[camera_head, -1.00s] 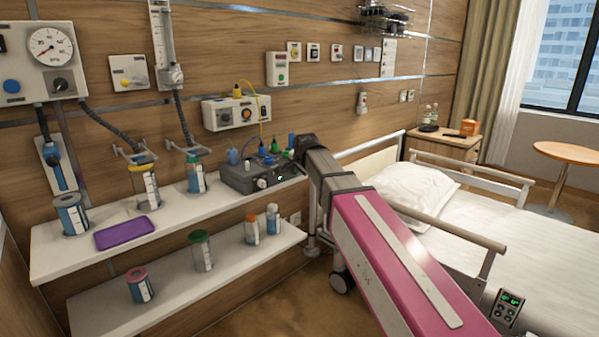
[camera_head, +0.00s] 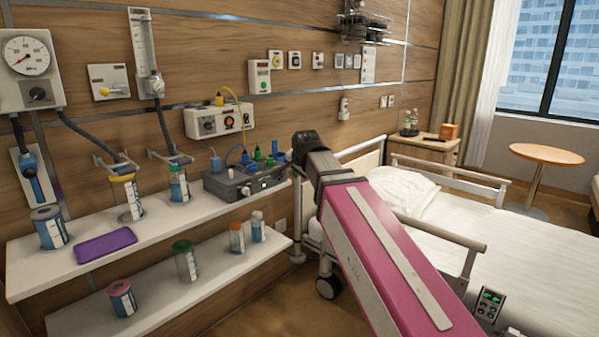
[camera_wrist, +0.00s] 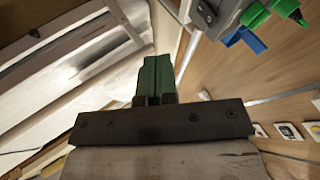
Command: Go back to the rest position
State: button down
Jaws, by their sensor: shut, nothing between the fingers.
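My arm, pink and grey, reaches up from the lower right in the head view, and its dark end (camera_head: 308,150) is just right of the grey device on the upper shelf. The fingers do not show clearly there. In the wrist view my gripper (camera_wrist: 156,78) has its green fingers together, with nothing between them. The grey device (camera_head: 240,184), with blue and green connectors on top, stands on the upper shelf. Part of it, with green and blue connectors, shows at the top right of the wrist view (camera_wrist: 215,12).
The upper shelf (camera_head: 150,228) holds capped jars and a purple tray (camera_head: 106,244). The lower shelf (camera_head: 150,290) holds several jars. The bed (camera_head: 400,190) with its rails is right of my arm. A bedside cabinet (camera_head: 425,150) and a round table (camera_head: 546,154) are farther back.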

jog(key=s+d+f+n+g, duration=0.2)
jog(key=s+d+f, duration=0.3)
jog(key=d+f, duration=0.3)
jog(key=s+d+f+n+g+h, duration=0.1)
jog(key=s+d+f, duration=0.5)
jog(key=f, duration=1)
jog(key=s+d+f+n+g+h, duration=0.1)
jog(key=s+d+f+n+g, duration=0.3)
jog(key=d+f, duration=0.6)
notch_tip(320, 180, down, 3)
jog(key=shift+s+r+g, duration=0.15)
jog(key=shift+s+g, duration=0.15)
jog(key=shift+s, duration=0.35)
